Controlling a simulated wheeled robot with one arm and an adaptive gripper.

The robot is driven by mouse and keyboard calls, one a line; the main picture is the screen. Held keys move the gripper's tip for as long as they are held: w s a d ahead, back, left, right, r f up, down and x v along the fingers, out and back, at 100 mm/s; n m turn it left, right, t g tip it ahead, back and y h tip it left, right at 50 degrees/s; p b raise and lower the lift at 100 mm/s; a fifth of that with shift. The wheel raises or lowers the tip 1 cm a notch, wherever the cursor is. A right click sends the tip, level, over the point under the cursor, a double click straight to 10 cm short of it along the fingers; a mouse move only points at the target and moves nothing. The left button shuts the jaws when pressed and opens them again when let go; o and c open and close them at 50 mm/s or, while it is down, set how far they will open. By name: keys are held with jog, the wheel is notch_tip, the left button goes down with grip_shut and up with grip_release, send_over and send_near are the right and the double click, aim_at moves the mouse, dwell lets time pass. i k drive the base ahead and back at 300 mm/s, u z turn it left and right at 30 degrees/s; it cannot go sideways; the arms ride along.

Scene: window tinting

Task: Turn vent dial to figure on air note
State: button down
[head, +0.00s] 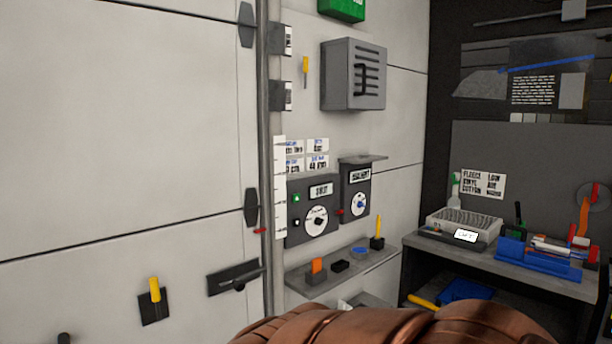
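Two grey control boxes hang on the wall. The left box (297,232) has a white dial (316,221) with a dark knob, a green button and a label too blurred to read surely. The right box (350,184) has a white dial (359,204) with a blue knob; its label is also unclear. I cannot tell which is the vent dial, nor read the settings. A white card (484,185) at the right seems to read "fleece, vinyl, cotton" and "low air", with a blurred last word. My gripper is not in view; my copper-coloured arm crosses the bottom edge.
Several small blurred notes (317,145) hang above the left box. A narrow shelf (330,284) with small items juts out below both boxes. A grey louvred box (353,75) is higher up. A bench (450,254) with a tray (465,222) and blue holder (535,258) stands right.

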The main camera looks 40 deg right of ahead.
aim_at(319, 222)
jog(key=k, duration=0.65)
jog(key=z, duration=0.5)
jog(key=k, duration=0.65)
jog(key=z, duration=0.15)
jog(key=i, duration=0.6)
jog(key=z, duration=0.95)
jog(key=i, duration=0.7)
jog(key=u, duration=0.45)
jog(key=i, duration=0.7)
jog(key=u, duration=0.65)
